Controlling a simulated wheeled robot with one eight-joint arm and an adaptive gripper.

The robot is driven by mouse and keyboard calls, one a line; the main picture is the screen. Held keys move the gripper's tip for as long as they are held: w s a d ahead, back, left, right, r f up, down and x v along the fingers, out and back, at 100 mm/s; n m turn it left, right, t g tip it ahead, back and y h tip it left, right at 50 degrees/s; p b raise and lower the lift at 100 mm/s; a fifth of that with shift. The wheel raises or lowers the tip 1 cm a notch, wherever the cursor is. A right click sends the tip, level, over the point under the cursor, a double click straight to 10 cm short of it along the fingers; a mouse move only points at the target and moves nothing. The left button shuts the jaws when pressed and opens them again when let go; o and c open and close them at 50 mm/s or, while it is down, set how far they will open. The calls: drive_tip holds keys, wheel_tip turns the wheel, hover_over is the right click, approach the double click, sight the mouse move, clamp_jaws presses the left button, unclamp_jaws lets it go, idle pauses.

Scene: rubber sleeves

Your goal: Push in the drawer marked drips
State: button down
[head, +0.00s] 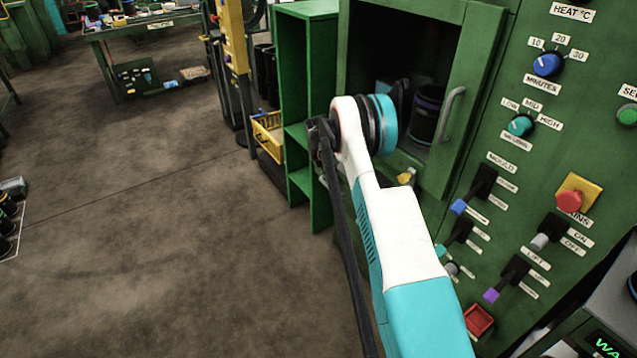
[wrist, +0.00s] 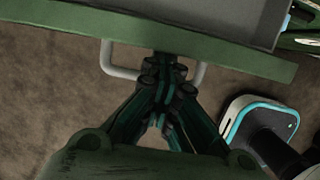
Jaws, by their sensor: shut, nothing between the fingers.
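In the wrist view, a drawer's green front edge (wrist: 90,27) crosses the top of the picture, with its grey inside (wrist: 235,15) showing behind it, so the drawer stands at least partly open. A pale bar handle (wrist: 118,70) sticks out from the front. My gripper (wrist: 166,66) is shut and empty, its fingertips in front of the middle of the handle and close to the front. I cannot tell whether they touch. No drips label is readable. In the head view my arm hides the gripper, and I cannot make out the drawer.
The green machine panel (head: 477,130) with knobs and levers stands at the right, beside an open cabinet with a grey door handle (head: 451,115). A green shelf unit (head: 308,30) and a yellow tray (head: 267,138) stand behind my arm. The brown floor (head: 150,240) at the left is largely clear.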

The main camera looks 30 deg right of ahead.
sight(339, 175)
drive_tip(key=shift+d, duration=1.8)
